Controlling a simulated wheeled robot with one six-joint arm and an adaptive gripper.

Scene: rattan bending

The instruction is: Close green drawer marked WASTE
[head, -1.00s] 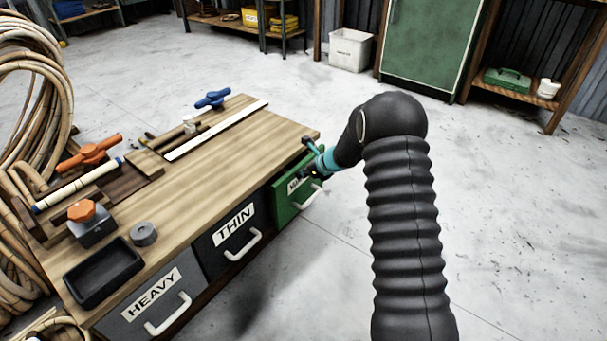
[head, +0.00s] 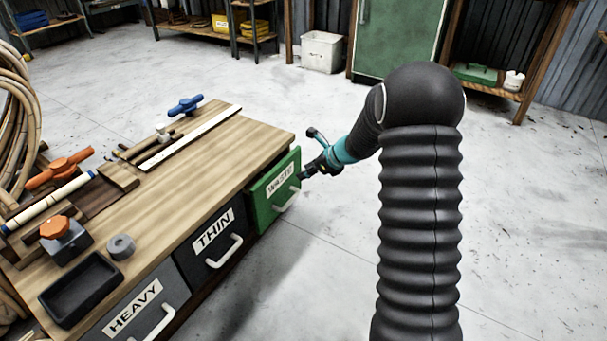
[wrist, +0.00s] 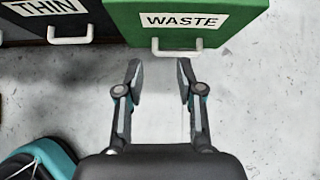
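The green drawer marked WASTE (head: 273,192) is at the right end of the workbench in the head view. Its front stands out a little past the THIN drawer front. In the wrist view the WASTE drawer (wrist: 185,22) is at the top, with its white handle (wrist: 178,48) at the lower edge of its front. My gripper (wrist: 158,68) is open and empty, its fingertips just short of the handle and apart from it in the picture. In the head view my gripper (head: 306,172) is beside the drawer's right edge; its fingers are small there.
The THIN drawer (head: 213,240) and HEAVY drawer (head: 140,310) are to the left in the workbench (head: 200,165). Tools, a black tray (head: 80,290) and clamps lie on top. The floor to the right is clear. A white bin (head: 321,52) stands behind.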

